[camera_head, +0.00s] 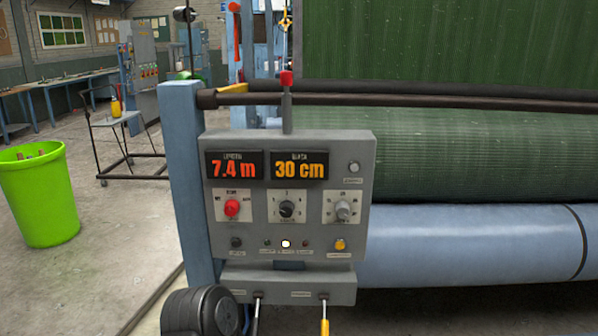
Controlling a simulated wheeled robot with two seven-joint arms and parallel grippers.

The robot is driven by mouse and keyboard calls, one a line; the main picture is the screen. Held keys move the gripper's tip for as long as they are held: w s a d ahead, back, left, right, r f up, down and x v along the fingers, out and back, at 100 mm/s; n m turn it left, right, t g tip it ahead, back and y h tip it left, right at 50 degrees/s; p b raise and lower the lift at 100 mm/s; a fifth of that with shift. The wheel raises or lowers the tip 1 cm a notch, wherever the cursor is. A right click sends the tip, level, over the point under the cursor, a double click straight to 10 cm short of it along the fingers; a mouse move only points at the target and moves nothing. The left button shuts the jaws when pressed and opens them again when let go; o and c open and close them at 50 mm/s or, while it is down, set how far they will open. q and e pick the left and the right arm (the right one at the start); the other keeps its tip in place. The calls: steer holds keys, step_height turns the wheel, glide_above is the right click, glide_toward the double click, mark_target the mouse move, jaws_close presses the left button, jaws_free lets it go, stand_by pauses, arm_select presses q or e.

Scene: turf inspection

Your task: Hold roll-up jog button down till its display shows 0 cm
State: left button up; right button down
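A grey control panel (312,225) faces me in the head view. Its right display (299,166) reads 30 cm in orange. Its left display (234,166) reads 7.4 m in red. The bottom row has a black button (236,243), a bright white round element (286,244) and a yellow button (340,244). A pale button (354,167) sits right of the displays. The small labels are too blurred to tell which button is the roll-up jog. Neither of my grippers shows in this view.
A red knob (231,208) and two selector dials are on the panel. A red-topped lever (287,79) rises above it. Two levers stick out below. Green turf (470,150) and a blue roller (470,240) lie right. A green bin (40,200) stands left on open floor.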

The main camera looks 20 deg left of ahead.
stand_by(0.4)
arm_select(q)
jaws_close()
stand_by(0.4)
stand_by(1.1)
